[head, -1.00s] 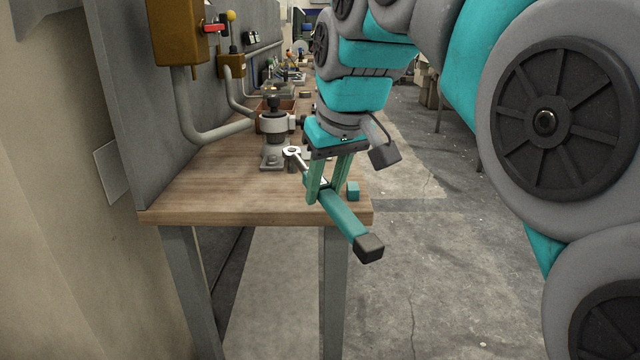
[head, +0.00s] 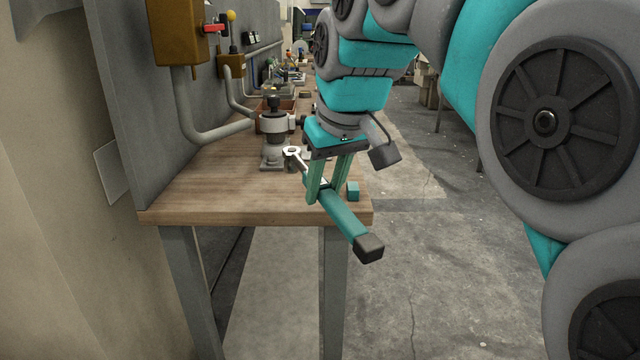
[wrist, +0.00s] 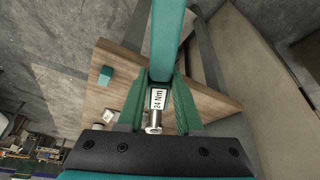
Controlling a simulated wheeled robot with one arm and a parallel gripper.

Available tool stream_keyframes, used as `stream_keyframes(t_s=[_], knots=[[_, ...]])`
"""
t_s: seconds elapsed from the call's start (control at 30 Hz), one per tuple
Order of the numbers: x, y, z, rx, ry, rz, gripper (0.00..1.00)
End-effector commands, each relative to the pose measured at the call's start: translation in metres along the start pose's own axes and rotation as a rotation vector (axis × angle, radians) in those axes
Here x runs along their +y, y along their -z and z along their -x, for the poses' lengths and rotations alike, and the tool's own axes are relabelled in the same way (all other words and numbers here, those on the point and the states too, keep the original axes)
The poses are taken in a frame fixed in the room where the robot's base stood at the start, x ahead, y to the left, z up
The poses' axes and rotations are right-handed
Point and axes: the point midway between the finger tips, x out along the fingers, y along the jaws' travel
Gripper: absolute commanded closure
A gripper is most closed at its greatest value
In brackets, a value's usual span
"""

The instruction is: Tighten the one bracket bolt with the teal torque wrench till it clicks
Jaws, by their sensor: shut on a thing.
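The teal torque wrench (head: 342,214) has a black end cap and a silver ring head. My gripper (head: 325,190) is shut on it above the front of the workbench. The handle sticks out past the bench's front edge. The ring head points to the back left, towards a grey fixture (head: 273,150) on the bench. In the wrist view my gripper (wrist: 160,108) has its fingers on both sides of the wrench (wrist: 168,45), whose label reads 24 Nm. I cannot make out the bracket bolt, nor whether the ring head sits on anything.
A small teal block (head: 352,191) lies on the wooden workbench (head: 215,200), right of my gripper. A grey panel (head: 125,90) with a brown switch box (head: 178,35) and conduits bounds the left. A brown bin (head: 285,110) stands behind the fixture. The floor at right is open.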

Motion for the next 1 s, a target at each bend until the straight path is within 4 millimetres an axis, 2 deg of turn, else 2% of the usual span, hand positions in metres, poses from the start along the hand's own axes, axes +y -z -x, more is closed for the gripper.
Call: stream_keyframes(t_s=[0.37,1.0], knots=[[0.0,0.001,0.003,0.001,0.0,0.0,1.0],[0.001,0.02,0.047,0.001,0.0,0.0,1.0]])
